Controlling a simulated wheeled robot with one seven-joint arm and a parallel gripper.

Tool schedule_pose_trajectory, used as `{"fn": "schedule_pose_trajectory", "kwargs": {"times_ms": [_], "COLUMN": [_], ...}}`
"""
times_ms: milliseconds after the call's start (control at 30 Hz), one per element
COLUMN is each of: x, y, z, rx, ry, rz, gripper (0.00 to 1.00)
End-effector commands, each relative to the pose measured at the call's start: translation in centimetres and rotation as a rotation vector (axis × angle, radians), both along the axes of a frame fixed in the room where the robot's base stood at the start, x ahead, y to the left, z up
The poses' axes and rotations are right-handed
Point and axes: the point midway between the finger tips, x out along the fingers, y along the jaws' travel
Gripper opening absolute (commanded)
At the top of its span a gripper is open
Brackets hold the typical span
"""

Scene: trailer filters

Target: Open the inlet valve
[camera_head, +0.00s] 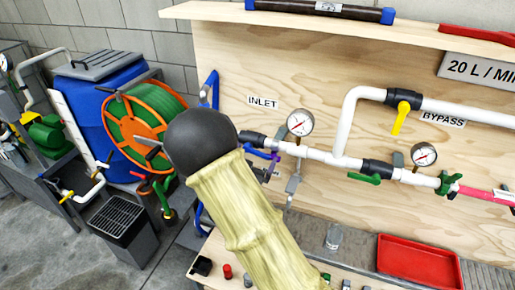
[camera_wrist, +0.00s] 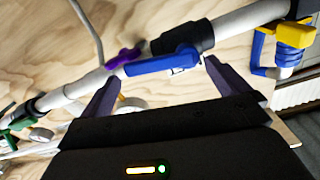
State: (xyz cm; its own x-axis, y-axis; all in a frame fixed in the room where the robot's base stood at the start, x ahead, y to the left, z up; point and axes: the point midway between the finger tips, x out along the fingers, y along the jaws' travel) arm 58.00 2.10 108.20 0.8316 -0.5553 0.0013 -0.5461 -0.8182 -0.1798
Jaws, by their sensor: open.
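The inlet valve has a black body (camera_wrist: 180,40) on the white pipe and a blue lever (camera_wrist: 160,64). In the wrist view the lever runs roughly along the pipe, slightly angled to it. My gripper (camera_wrist: 163,72) is open, with one dark finger near each end of the lever; I cannot tell whether either finger touches it. In the head view the blue lever (camera_head: 261,154) shows just right of my arm's black joint, below the INLET label (camera_head: 263,102). My arm hides much of the gripper there.
A purple-handled small valve (camera_wrist: 124,57) is close beside the lever. A pressure gauge (camera_head: 300,122) stands on the pipe to the right. The bypass valve's yellow lever (camera_head: 401,118) and a green lever (camera_head: 364,178) are further right. A red tray (camera_head: 418,262) lies below. A hose reel (camera_head: 146,125) stands left.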

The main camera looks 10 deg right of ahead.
Motion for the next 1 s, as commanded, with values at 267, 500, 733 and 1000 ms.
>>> {"fn": "schedule_pose_trajectory", "kwargs": {"times_ms": [267, 500, 733, 1000], "x": [2.5, 2.6, 2.6, 2.6], "y": [-1.7, -1.7, -1.7, -1.9], "z": [0.1, 0.0, 0.0, 0.0], "rx": [0.0, 0.001, 0.001, -0.002], "ry": [0.001, 0.001, 0.001, 0.002], "rz": [0.0, 0.0, 0.0, -0.003], "gripper": [1.0, 1.0, 0.63, 0.39]}}
